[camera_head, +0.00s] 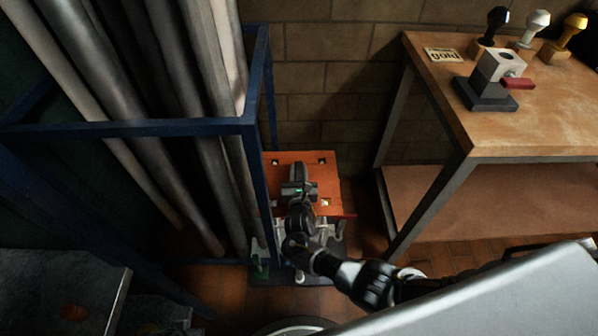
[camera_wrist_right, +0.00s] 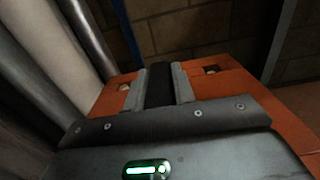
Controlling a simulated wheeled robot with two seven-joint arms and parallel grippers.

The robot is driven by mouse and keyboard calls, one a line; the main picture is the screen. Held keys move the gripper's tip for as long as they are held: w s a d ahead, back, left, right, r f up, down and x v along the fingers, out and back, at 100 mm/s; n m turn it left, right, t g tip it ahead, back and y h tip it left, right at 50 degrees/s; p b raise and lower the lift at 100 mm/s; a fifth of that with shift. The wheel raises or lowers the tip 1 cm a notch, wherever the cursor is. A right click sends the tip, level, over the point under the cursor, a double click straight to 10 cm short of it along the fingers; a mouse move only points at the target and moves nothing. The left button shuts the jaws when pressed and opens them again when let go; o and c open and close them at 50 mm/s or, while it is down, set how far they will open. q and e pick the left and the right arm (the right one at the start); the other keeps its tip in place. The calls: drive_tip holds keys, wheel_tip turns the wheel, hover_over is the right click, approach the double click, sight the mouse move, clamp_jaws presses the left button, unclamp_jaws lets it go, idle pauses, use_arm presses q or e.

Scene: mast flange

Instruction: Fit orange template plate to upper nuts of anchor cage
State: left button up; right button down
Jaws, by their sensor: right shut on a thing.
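My right gripper (camera_head: 299,172) is over the plate's middle. In the right wrist view the plate (camera_wrist_right: 225,85) spreads beneath my right gripper (camera_wrist_right: 160,86), whose grey fingers are shut on a dark upright part at the plate's middle, apparently its handle. Pale bolt or nut shapes of the anchor cage (camera_head: 337,229) show below the plate's front edge, over a dark base. The plate and my arm hide most of the cage, so I cannot tell whether the plate touches the nuts. My left gripper is not in view.
A blue rack (camera_head: 259,140) with grey tubes (camera_head: 180,120) stands close to the plate's left. A brick wall is behind. A wooden workbench (camera_head: 440,80) on the right holds a clamp block (camera_head: 490,80) and several stamps. Some floor (camera_head: 365,215) is bare between plate and bench.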

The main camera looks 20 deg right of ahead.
drive_tip(key=shift+f+b, duration=1.75)
drive_tip(key=shift+f, duration=0.55)
drive_tip(key=c, duration=1.1)
unclamp_jaws()
drive_tip(key=p+v, duration=0.3)
drive_tip(key=v, duration=0.6)
drive_tip(key=shift+s+a, duration=0.1)
drive_tip(key=shift+s, duration=0.1)
drive_tip(key=shift+s+a, duration=0.15)
drive_tip(key=shift+s, duration=0.5)
